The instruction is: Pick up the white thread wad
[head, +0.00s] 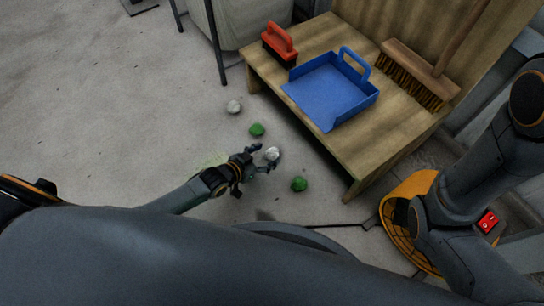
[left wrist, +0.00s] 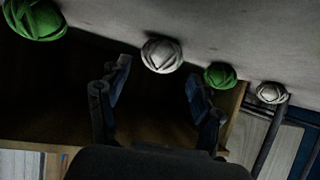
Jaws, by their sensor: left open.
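A white thread wad (head: 273,152) lies on the concrete floor in front of the low wooden bench. In the head view my left gripper (head: 263,158) is open with its fingertips right at this wad. In the left wrist view the wad (left wrist: 162,55) shows ahead of and between the two open fingers (left wrist: 158,85); I cannot tell whether they touch it. A second white wad (head: 234,106) lies farther off, and shows at the right of the left wrist view (left wrist: 271,93). My right gripper is not in view.
A green wad (head: 257,129) lies between the white ones, another (head: 299,184) to the near right. The wooden bench (head: 400,132) holds a blue dustpan (head: 325,92), a red-handled brush (head: 279,42) and a broom (head: 420,75). Floor at left is clear.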

